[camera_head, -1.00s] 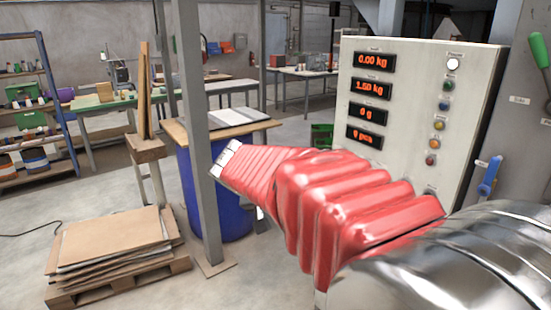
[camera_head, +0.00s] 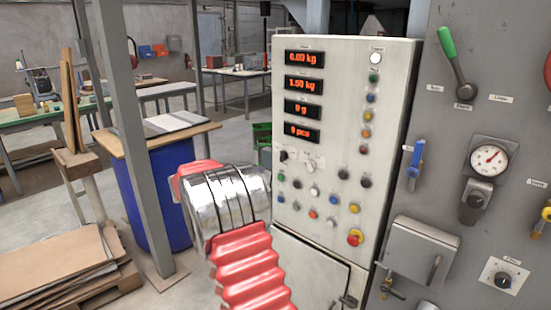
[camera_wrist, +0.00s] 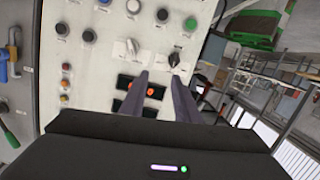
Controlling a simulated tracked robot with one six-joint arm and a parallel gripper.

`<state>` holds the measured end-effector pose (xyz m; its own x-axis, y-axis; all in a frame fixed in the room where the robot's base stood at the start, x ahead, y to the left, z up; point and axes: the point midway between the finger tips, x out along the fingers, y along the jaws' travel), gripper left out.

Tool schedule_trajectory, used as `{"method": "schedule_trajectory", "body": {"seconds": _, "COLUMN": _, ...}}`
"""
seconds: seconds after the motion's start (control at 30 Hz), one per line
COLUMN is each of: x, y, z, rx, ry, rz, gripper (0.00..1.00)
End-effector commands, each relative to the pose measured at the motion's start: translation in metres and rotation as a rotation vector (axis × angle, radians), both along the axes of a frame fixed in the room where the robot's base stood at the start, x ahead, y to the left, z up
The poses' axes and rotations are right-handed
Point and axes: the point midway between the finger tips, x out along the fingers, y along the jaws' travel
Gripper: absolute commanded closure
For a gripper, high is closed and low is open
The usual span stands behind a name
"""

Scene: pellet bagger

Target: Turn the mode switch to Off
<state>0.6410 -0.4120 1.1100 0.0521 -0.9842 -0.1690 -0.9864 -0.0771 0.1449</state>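The light control cabinet (camera_head: 345,75) carries the controls. Two rotary switches sit below its red displays: a dark one (camera_head: 284,156) and a pale one (camera_head: 309,164). Their labels are too small to read, so I cannot tell which is the mode switch. The wrist view, turned about upside down, shows the dark switch (camera_wrist: 176,60) and the pale switch (camera_wrist: 130,47). My gripper (camera_wrist: 159,78) is open and empty, its two fingers apart and pointing at the panel just by the dark switch. In the head view my arm hides the gripper.
Several push buttons and a red-yellow emergency stop (camera_head: 355,237) lie below and right of the switches. A grey machine wall with a green lever (camera_head: 447,42) and gauge (camera_head: 489,157) stands right. A post (camera_head: 130,120), blue drum (camera_head: 165,195) and cardboard stack (camera_head: 50,265) stand left.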

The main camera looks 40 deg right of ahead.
Motion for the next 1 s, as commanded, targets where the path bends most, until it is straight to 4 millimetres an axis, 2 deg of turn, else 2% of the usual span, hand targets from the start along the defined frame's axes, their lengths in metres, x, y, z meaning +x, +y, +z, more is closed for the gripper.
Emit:
{"method": "schedule_trajectory", "body": {"seconds": 0.1, "x": 0.019, "y": -0.017, "z": -0.013, "rx": -0.07, "ry": -0.063, "rz": 0.001, "gripper": 0.71}}
{"method": "schedule_trajectory", "body": {"seconds": 0.3, "x": 0.039, "y": -0.033, "z": -0.023, "rx": -0.147, "ry": -0.144, "rz": 0.015, "gripper": 0.71}}
{"method": "schedule_trajectory", "body": {"seconds": 0.77, "x": 0.042, "y": -0.036, "z": -0.025, "rx": -0.16, "ry": -0.159, "rz": 0.019, "gripper": 0.71}}
{"method": "schedule_trajectory", "body": {"seconds": 1.0, "x": 0.043, "y": -0.053, "z": -0.025, "rx": -0.16, "ry": -0.159, "rz": 0.016, "gripper": 0.71}}
